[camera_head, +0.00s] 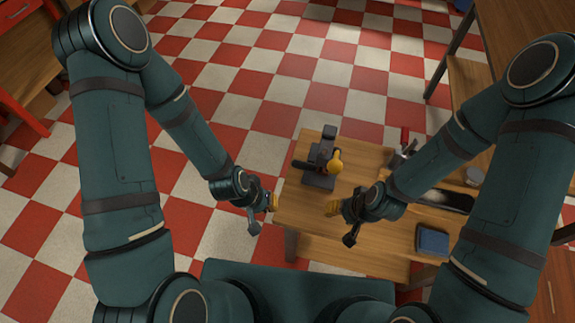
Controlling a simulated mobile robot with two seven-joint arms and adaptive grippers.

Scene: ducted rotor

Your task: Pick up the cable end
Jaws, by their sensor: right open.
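A low wooden table (305,215) stands in front of me. A dark vise-like device (318,180) stands upright near its far left part, with a round yellow part (336,163) on its right side. I cannot make out a cable end for certain. My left gripper (271,203) is beside the table's left edge, and its jaws are too small to read. My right gripper (333,209) is over the table, nearer to me than the device and to its right. It is open, and I see nothing held in it.
A blue block (432,241) lies at the table's right. A dark tray (447,200) and a red-handled tool (404,140) are behind my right forearm. A taller wooden bench (525,30) is at right, and a red-trimmed one at far left. The checkered floor beyond is clear.

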